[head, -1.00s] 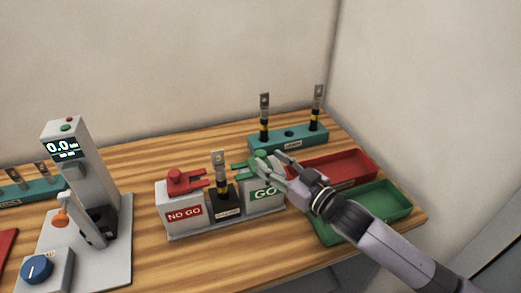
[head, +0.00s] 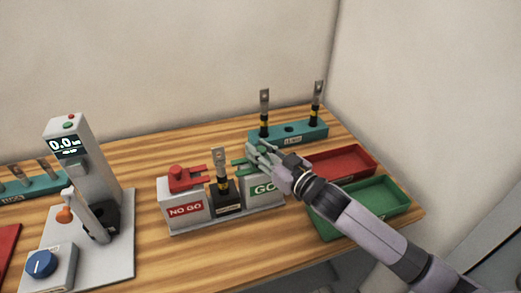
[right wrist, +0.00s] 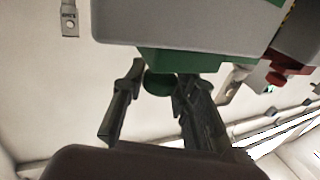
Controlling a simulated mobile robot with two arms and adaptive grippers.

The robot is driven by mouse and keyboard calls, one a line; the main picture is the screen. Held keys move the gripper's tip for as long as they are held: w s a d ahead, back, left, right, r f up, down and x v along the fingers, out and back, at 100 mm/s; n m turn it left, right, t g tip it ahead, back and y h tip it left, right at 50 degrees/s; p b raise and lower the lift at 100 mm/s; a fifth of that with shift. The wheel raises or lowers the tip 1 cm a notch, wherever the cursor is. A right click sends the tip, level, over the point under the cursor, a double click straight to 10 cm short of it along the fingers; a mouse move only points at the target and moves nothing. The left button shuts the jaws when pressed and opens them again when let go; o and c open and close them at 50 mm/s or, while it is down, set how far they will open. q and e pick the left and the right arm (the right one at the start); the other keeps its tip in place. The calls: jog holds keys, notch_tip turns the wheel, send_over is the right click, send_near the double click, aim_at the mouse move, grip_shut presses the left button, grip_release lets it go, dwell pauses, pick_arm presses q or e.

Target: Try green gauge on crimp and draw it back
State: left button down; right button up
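The green gauge (head: 239,162) sits on the white block labelled GO, its prongs pointing left toward the crimp. The crimp piece (head: 221,172), a metal lug on a black and yellow stem, stands upright in a black holder between the two gauge blocks. My right gripper (head: 255,153) is at the green gauge and partly hides it. In the right wrist view, its fingers (right wrist: 156,82) are apart, one on each side of the gauge's round green knob (right wrist: 158,84). Contact with the knob is not clear. My left gripper is out of view.
The red NO GO gauge (head: 183,179) sits on its block at left. A teal rack (head: 305,134) with two lugs stands behind. Red (head: 345,164) and green (head: 375,204) trays are at right. A tester with a display (head: 68,146) stands at left.

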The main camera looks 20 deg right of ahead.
grip_shut()
jog(key=shift+a, duration=0.1)
dwell(0.3)
jog(key=shift+a+p, duration=0.35)
jog(key=shift+a, duration=0.55)
jog(key=o, duration=0.5)
grip_release()
jog(key=shift+s, duration=0.1)
jog(key=v, duration=1.2)
